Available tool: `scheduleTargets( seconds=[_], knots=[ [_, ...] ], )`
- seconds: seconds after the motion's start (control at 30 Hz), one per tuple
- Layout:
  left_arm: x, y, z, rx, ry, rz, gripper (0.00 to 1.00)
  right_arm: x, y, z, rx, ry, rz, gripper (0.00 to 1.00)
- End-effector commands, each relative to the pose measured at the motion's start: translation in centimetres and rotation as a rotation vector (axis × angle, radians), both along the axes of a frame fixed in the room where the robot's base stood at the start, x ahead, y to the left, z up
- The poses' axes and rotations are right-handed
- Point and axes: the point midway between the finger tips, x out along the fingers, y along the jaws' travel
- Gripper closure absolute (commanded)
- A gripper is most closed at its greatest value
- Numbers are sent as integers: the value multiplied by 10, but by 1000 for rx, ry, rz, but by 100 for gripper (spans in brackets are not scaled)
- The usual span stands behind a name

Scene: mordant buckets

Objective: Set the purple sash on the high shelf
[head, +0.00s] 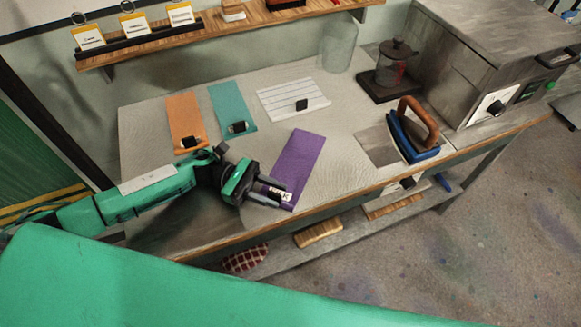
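The purple sash (297,156) lies flat on the pale table, its near end by the front edge. A white tag with dark marks (280,194) shows at that near end. My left gripper (281,196) reaches in from the left at this end; its two fingers are apart, with the tag showing between and just beyond them. I cannot tell whether the fingers touch the sash. The high shelf (205,36) is a wooden board on the wall at the top of the view. My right gripper is not in view.
An orange sash (184,115), a teal sash (229,103) and a white striped cloth (285,97) lie behind. A blue iron (412,138), a glass jar (338,48), a dark-based pot (393,68) and a grey machine (470,60) stand right. Card holders occupy the shelf's left part.

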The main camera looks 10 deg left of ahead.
Motion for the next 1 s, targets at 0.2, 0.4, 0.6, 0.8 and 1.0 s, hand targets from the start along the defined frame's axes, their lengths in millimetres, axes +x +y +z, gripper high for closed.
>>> scheduleTargets(
  seconds=[0.2,0.4,0.6,0.8,1.0],
  knots=[
    [-1,-9,0,1,0,2,65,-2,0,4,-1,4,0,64],
    [-1,-8,0,1,1,2,91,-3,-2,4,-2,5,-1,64],
    [-1,-8,0,0,0,1,100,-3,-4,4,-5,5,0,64],
    [-1,-8,1,1,0,1,100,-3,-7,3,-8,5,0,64],
    [-1,-8,12,1,-2,0,100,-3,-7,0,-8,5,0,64]
  ],
)
